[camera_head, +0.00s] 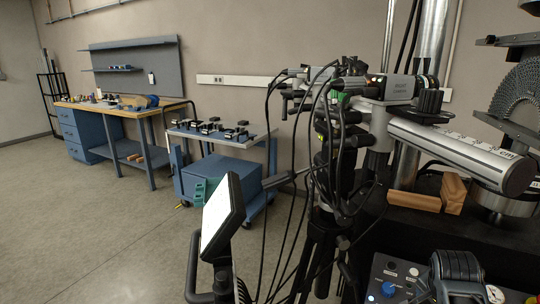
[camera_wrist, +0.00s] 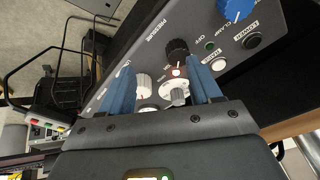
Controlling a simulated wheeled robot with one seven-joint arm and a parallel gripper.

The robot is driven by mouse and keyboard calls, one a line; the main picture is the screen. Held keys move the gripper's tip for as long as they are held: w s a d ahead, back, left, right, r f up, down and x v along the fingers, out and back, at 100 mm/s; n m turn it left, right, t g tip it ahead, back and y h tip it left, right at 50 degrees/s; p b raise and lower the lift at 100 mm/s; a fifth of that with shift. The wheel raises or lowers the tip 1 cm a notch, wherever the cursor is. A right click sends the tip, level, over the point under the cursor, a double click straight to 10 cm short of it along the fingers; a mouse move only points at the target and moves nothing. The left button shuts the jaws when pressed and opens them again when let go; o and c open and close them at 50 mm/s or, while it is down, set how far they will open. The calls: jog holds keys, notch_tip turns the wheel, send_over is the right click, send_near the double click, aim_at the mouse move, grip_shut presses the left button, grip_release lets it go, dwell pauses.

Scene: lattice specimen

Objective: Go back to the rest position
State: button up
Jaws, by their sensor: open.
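My gripper (camera_wrist: 160,72) is open in the wrist view. Its two blue fingers stand apart in front of a dark control panel (camera_wrist: 160,22). Between the fingers I see a black knob (camera_wrist: 177,50) and a light grey knob (camera_wrist: 179,96), with a white knob (camera_wrist: 144,83) close to the left finger. I cannot tell whether the fingers touch any of them. Nothing is held. In the head view the panel (camera_head: 378,270) is at the bottom right, and my dark wrist (camera_head: 458,274) partly covers it.
A blue knob (camera_wrist: 236,9), a white button (camera_wrist: 219,65) and a black button (camera_wrist: 251,41) are on the panel. A tripod with cables and a monitor (camera_head: 221,215) stands left of it. Wooden blocks (camera_head: 453,194) lie behind the panel. Open floor (camera_head: 90,235) is at the left.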

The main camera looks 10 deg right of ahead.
jog(key=s+a+f+n+t, duration=0.3)
jog(key=s+a+n, duration=0.2)
jog(key=s, duration=0.6)
jog(key=s+a+f+n+t, duration=0.3)
jog(key=s+a+n, duration=0.15)
jog(key=s, duration=0.65)
jog(key=s+a+r+n+t+y, duration=0.2)
jog(key=s+a+r, duration=0.4)
jog(key=s+r, duration=0.4)
jog(key=s+a+r+n+t+y, duration=0.1)
jog(key=s+a+r+n+t, duration=0.2)
jog(key=s+a+r, duration=0.4)
notch_tip(320, 180, up, 4)
jog(key=s, duration=0.3)
jog(key=shift+a+t+y, duration=0.15)
jog(key=shift+t+y, duration=0.15)
jog(key=shift+y, duration=0.1)
jog(key=shift+f, duration=0.15)
